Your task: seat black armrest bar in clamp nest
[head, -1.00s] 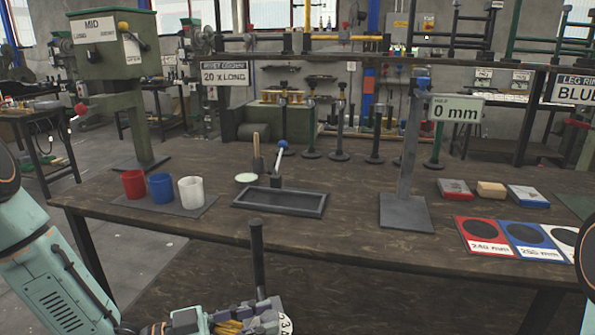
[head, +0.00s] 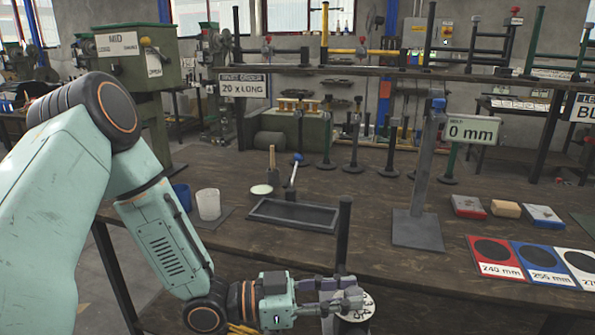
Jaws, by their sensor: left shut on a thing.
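A black bar (head: 344,235) stands upright near the front edge of the bench, its lower end at my left gripper (head: 335,296). The left gripper is shut on the bar, low down; its fingers hide part of the grip. A round pale disc with numbers (head: 356,306) shows just under and beside the fingers. A shallow dark rectangular tray (head: 262,223) lies on the bench behind and left of the bar. A blue-knobbed lever (head: 293,172) rises at its back edge; I cannot tell for sure that this is the clamp nest. My right gripper is out of view.
Coloured size cards (head: 493,251) and small blocks (head: 506,208) lie at the right. White (head: 208,205) and blue cups (head: 182,197) stand at the left, partly behind my arm.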

